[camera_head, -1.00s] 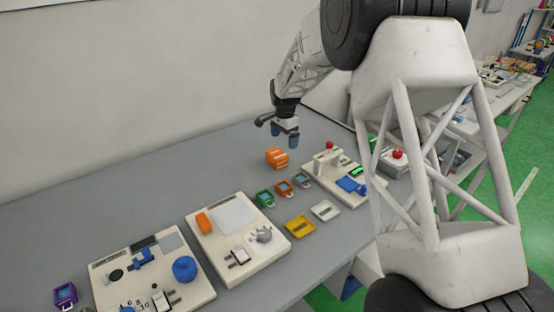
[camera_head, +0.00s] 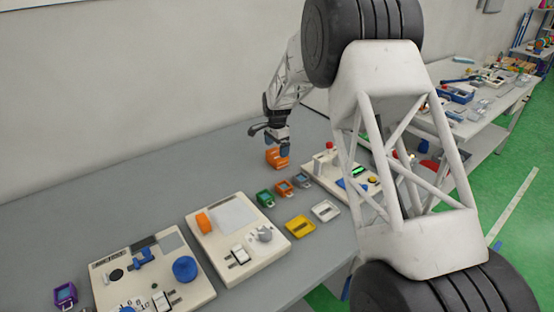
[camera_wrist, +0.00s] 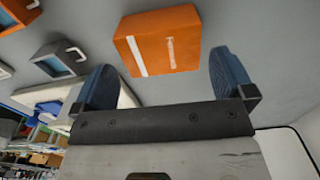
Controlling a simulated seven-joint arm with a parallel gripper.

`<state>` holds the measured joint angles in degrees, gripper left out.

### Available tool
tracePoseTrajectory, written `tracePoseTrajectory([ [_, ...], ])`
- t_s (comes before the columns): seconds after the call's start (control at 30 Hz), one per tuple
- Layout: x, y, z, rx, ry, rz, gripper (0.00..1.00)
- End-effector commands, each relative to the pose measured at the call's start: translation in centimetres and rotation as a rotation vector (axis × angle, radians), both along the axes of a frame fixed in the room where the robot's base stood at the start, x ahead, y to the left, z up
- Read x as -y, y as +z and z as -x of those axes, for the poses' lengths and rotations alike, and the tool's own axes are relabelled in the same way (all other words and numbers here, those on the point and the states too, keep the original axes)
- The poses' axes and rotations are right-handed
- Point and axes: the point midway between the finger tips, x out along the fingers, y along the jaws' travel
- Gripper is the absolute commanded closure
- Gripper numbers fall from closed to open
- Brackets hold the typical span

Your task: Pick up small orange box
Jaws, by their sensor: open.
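The small orange box (camera_head: 278,158) has white stripes and sits on the grey table toward the back, near the wall. My gripper (camera_head: 277,148) is just above and behind it in the head view, covering part of its top. In the wrist view the orange box (camera_wrist: 158,42) lies beyond and between the two blue fingertips, and the open gripper (camera_wrist: 165,75) has a finger on each side. No contact shows; the exact gap cannot be told.
A cream panel with a red button (camera_head: 329,147) stands to the right. Table left of the box is clear.

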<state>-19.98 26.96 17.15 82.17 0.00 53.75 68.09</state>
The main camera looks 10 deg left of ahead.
Motion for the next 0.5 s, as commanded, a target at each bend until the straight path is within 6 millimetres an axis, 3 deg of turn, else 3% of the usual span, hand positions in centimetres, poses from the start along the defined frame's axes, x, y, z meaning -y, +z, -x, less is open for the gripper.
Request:
tracePoseTrajectory([
  [0.5,0.03,-0.97,0.00,0.000,0.000,0.000,0.00],
])
